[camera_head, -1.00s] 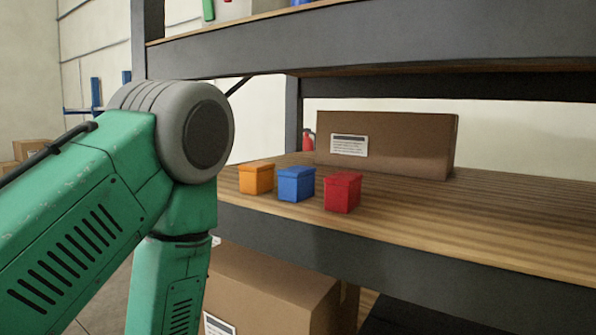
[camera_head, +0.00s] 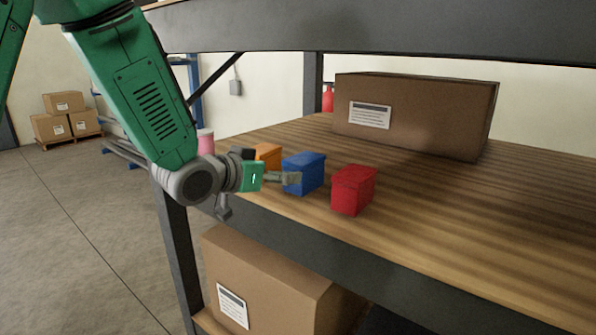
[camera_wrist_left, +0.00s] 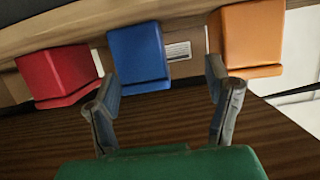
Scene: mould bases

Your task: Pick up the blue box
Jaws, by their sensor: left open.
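The blue box (camera_head: 309,172) stands on the wooden shelf between the orange box (camera_head: 267,156) and the red box (camera_head: 353,190). My left gripper (camera_head: 290,179) is at the shelf's front edge, just left of the blue box, and overlaps it in the head view. In the left wrist view the left gripper (camera_wrist_left: 162,82) is open and empty, with its fingers apart. The blue box (camera_wrist_left: 138,56) lies ahead between the two finger lines, nearer the left finger. The red box (camera_wrist_left: 55,75) and orange box (camera_wrist_left: 250,38) flank it. Contact cannot be told. My right gripper is out of view.
A large cardboard box (camera_head: 425,118) stands at the back of the shelf. A pink item (camera_head: 206,141) shows behind my left arm. A dark upper beam (camera_head: 400,35) runs above. Another carton (camera_head: 265,270) sits below. The shelf's right side is clear.

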